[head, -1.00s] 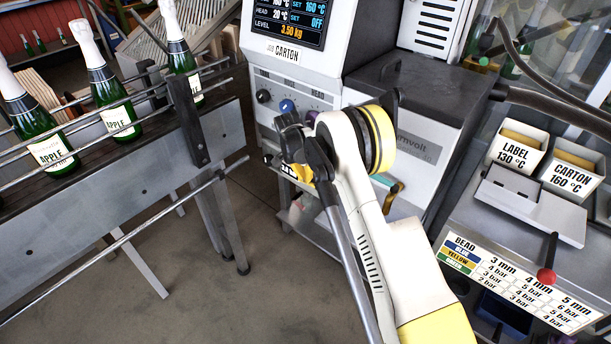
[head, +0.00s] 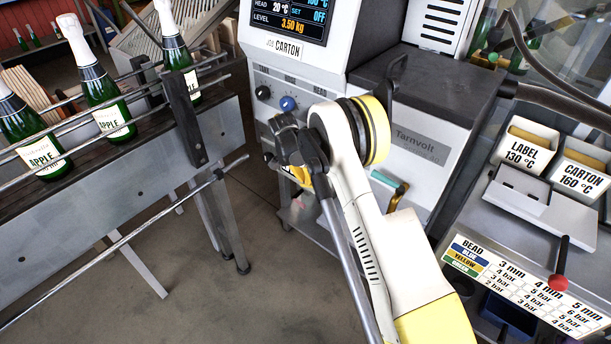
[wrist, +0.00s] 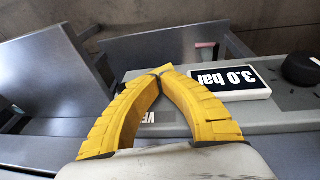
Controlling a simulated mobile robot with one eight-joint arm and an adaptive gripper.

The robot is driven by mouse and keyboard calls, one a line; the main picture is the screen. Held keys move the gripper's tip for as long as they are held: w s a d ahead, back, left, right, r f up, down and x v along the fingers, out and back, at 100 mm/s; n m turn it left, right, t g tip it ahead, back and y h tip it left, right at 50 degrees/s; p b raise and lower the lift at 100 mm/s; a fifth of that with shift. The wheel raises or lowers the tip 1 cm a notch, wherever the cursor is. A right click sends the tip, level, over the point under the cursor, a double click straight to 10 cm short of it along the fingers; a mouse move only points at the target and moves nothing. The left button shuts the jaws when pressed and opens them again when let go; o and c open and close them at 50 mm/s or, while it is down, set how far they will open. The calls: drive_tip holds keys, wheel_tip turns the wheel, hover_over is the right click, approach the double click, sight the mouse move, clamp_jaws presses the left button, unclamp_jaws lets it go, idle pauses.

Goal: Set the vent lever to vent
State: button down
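My gripper (wrist: 161,76) shows in the wrist view with its two yellow fingers meeting at the tips, with nothing visible between them. It is over a grey panel edge, in front of a dark label (wrist: 155,117) that starts with "VE"; the fingers hide the rest. No lever is clearly recognisable there; a small pinkish piece (wrist: 205,45) lies beyond the fingers. In the head view my arm hides most of the gripper. A brass fitting with a teal handle (head: 390,181) is on the machine front beside my arm. I cannot tell whether it is the vent lever.
A "3.0 bar" display (wrist: 244,80) and a black knob (wrist: 301,69) sit right of the fingers. A red-knobbed lever (head: 557,282) is on the right bench. A conveyor (head: 110,205) with bottles runs at left; open floor lies below.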

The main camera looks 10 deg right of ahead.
drive_tip(key=shift+s+d+f, duration=0.1)
drive_tip(key=shift+s+f, duration=0.1)
drive_tip(key=shift+f, duration=1.05)
drive_tip(key=shift+s+d+f, duration=0.2)
drive_tip(key=shift+s+f, duration=0.1)
drive_tip(key=shift+f, duration=0.2)
drive_tip(key=shift+s+d+f, duration=0.2)
drive_tip(key=shift+s+f, duration=0.05)
drive_tip(key=shift+f, duration=0.25)
drive_tip(key=shift+s+d+f+g+h, duration=0.2)
drive_tip(key=shift+g+h, duration=0.2)
drive_tip(key=shift+g, duration=0.2)
drive_tip(key=shift+s, duration=0.1)
